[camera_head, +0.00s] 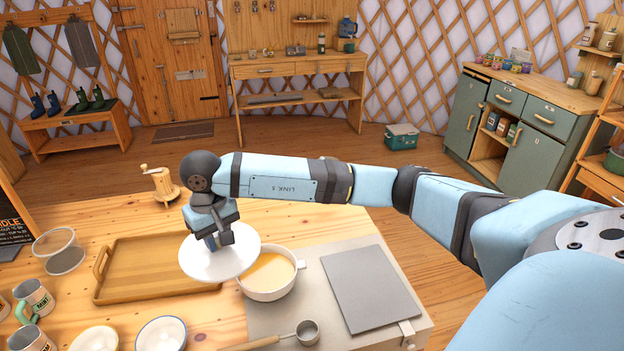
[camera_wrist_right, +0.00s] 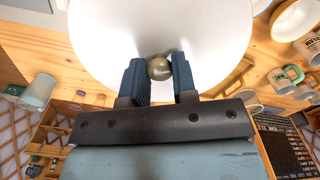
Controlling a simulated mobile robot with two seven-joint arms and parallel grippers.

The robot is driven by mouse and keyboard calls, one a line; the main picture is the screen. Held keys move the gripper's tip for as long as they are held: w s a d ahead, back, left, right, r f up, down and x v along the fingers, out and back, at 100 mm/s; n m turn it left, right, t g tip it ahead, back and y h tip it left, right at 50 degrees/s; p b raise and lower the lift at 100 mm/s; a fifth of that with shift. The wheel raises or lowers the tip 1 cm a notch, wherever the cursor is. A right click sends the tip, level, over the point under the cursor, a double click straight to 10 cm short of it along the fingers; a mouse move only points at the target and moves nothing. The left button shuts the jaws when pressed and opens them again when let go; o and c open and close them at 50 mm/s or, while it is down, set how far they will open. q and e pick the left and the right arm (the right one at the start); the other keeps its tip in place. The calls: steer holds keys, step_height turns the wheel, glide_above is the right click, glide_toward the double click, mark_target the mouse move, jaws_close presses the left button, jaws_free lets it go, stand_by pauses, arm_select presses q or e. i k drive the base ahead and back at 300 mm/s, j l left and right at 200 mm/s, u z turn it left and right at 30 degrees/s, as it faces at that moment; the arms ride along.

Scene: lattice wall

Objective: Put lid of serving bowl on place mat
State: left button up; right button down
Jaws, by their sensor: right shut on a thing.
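The lid (camera_head: 208,268) is a white disc held in the air over the table, between the wooden tray and the serving bowl. My right gripper (camera_head: 222,240) is shut on its round knob. In the right wrist view the gripper (camera_wrist_right: 158,82) has its two fingers on either side of the brass-coloured knob (camera_wrist_right: 159,68), with the white lid (camera_wrist_right: 120,35) beyond. The white serving bowl (camera_head: 270,292) stands open with yellow-orange contents, partly hidden by the lid. A flat grey rectangle (camera_head: 370,288) lies right of the bowl; I cannot tell if it is the place mat. My left gripper is out of view.
A wooden tray (camera_head: 125,297) lies left of the lid. A pepper mill (camera_head: 160,187) stands behind. Mugs (camera_head: 33,297), small bowls (camera_head: 162,334) and a glass dish (camera_head: 58,246) are at left. A ladle (camera_head: 306,332) lies in front of the serving bowl.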

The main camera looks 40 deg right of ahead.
mark_target(367, 283)
steer(key=z, duration=1.8)
